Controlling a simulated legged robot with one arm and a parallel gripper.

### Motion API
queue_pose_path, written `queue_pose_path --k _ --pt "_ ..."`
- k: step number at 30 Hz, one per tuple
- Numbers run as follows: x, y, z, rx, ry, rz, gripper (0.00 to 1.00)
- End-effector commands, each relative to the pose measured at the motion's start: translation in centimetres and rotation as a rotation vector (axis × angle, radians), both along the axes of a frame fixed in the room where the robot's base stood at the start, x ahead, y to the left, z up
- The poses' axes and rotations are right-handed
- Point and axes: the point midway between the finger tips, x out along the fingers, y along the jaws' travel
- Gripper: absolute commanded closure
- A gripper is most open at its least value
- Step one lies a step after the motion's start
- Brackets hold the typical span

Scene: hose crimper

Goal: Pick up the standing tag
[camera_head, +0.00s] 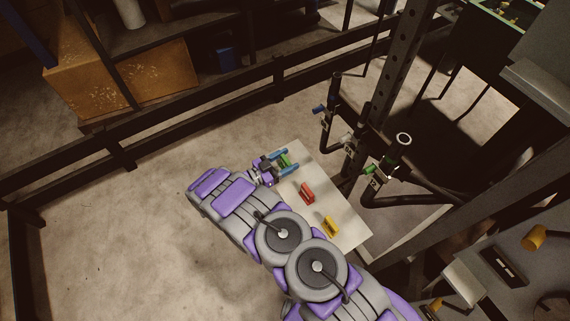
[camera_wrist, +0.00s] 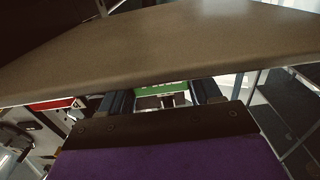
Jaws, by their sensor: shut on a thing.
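My gripper (camera_head: 287,162) is at the far left end of the small pale table (camera_head: 340,185), shut on a green tag (camera_head: 284,159). In the wrist view the green tag (camera_wrist: 160,88) sits between the two blue fingers, with pale marks on its face. A red tag (camera_head: 307,193) stands on the table's middle, and a yellow tag (camera_head: 330,227) stands nearer its right end. The red tag also shows at the left of the wrist view (camera_wrist: 50,104). Whether the green tag still touches the table is unclear.
A dark metal post (camera_head: 400,60) and hose ends stand behind the table, one with a green collar (camera_head: 391,165). A dark rail fence (camera_head: 190,127) runs behind on the left, with a cardboard box (camera_head: 160,75) beyond it. The floor left of my arm is clear.

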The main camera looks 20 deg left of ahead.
Motion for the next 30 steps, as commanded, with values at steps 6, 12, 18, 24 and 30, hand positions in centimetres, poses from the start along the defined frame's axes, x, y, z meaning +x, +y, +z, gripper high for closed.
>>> queue_pose_path --k 6,12,18,24,30 --pt "0.0 0.1 0.1 -0.001 -0.001 0.000 0.66" --pt "0.0 0.2 1.3 -0.001 -0.002 0.000 0.66" --pt "-0.2 0.2 4.1 -0.001 -0.002 0.002 0.66" --pt "-5.1 0.3 4.3 -0.004 0.000 0.006 0.66" --pt "-10.3 0.2 4.7 -0.006 0.000 0.006 0.66"
